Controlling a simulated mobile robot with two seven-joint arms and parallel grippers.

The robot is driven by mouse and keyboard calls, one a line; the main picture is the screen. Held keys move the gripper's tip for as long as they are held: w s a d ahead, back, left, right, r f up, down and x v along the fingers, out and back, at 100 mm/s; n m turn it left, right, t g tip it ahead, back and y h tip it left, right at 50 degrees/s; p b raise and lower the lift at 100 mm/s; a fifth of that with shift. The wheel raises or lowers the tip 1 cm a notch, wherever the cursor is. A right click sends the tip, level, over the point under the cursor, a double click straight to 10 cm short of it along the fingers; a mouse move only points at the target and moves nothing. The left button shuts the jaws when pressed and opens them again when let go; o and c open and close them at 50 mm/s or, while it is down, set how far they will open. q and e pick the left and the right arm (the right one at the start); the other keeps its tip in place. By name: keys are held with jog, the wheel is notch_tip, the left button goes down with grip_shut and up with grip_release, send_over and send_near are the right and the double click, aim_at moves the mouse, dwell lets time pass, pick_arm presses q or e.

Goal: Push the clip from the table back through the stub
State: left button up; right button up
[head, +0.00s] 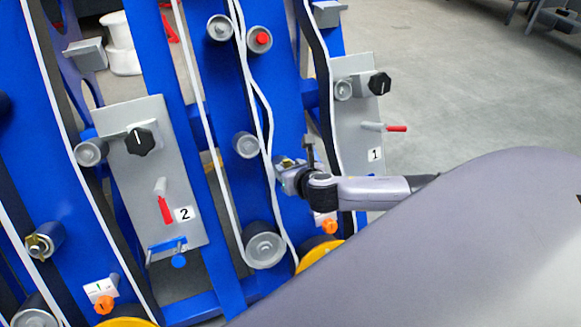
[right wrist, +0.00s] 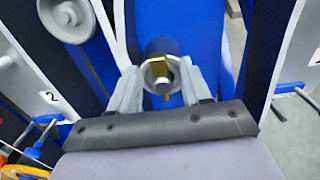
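In the right wrist view, a dark stub (right wrist: 160,47) points toward my right gripper. A brass-coloured clip (right wrist: 159,67) sits upright at its end, beside a pale round pin tip. My right gripper (right wrist: 161,80) has its two fingers apart, one on each side of the stub end; whether they touch it is unclear. In the head view, my right gripper (head: 290,175) is at the blue frame, and it largely hides the stub there. A similar stub with a brass piece (head: 43,243) shows at the lower left. My left gripper is out of view. I cannot make out a table.
Blue upright beams (head: 163,60) carry white belts and grey rollers (head: 265,248). Grey panel 2 (head: 150,190) with a black knob and red lever stands left of my gripper. Grey panel 1 (head: 352,130) is close on the right. Open floor (head: 470,90) lies beyond.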

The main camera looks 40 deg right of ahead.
jog(key=shift+s+r, duration=0.15)
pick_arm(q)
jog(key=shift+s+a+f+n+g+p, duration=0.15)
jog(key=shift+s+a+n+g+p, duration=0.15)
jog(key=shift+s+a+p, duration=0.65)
pick_arm(e)
jog(key=v, duration=0.6)
jog(key=shift+s, duration=0.4)
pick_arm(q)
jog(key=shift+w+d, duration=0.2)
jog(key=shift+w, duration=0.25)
pick_arm(e)
jog(key=shift+a, duration=0.15)
